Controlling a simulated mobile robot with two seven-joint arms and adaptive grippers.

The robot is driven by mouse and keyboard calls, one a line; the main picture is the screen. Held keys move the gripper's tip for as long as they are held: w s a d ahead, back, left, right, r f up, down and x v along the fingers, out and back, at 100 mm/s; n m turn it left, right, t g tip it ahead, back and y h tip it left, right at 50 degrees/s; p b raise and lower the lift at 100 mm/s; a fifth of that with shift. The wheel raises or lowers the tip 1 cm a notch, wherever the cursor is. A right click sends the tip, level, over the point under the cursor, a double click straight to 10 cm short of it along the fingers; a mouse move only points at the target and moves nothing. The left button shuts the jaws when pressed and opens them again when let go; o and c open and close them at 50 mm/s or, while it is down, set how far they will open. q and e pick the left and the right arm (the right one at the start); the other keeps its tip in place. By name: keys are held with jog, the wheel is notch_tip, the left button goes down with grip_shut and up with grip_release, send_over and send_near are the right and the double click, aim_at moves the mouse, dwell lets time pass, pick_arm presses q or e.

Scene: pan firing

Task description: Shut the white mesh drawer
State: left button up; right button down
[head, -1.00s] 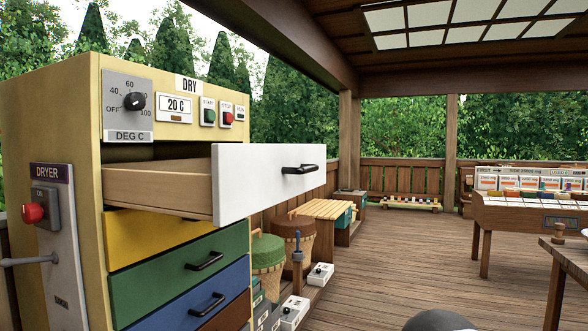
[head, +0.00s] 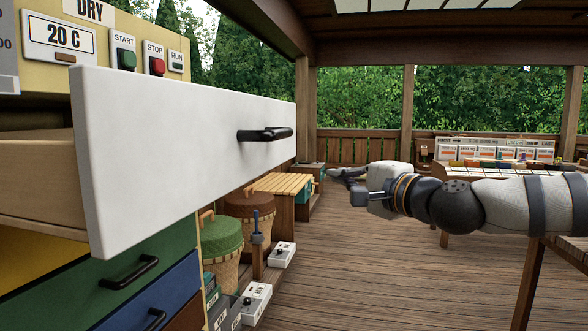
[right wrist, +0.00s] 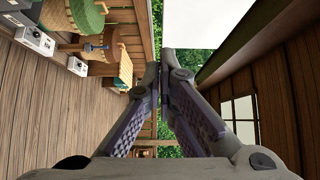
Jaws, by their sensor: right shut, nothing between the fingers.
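The white mesh drawer (head: 185,155) is pulled out of the yellow dryer cabinet, with its wooden side showing at the left. Its white front bears a black handle (head: 265,134). In the right wrist view the white front (right wrist: 205,22) shows at the top, beyond the fingertips. My right gripper (head: 336,173) comes in from the right, to the right of the drawer front and a little lower than the handle in the picture. There is a visible gap to the front. Its fingers (right wrist: 160,72) are shut and empty. My left gripper is not in view.
Below are a green drawer (head: 150,265) and a blue drawer (head: 172,295). Lidded baskets (head: 221,235) and small white boxes (head: 256,300) stand along the floor to the right. A table with coloured trays (head: 490,170) is farther right. The wooden floor between is clear.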

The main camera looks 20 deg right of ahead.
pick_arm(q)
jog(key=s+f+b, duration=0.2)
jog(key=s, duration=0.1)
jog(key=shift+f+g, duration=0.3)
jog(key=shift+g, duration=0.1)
pick_arm(e)
jog(key=w+a, duration=0.5)
jog(key=w, duration=0.6)
jog(key=shift+w+a, duration=0.2)
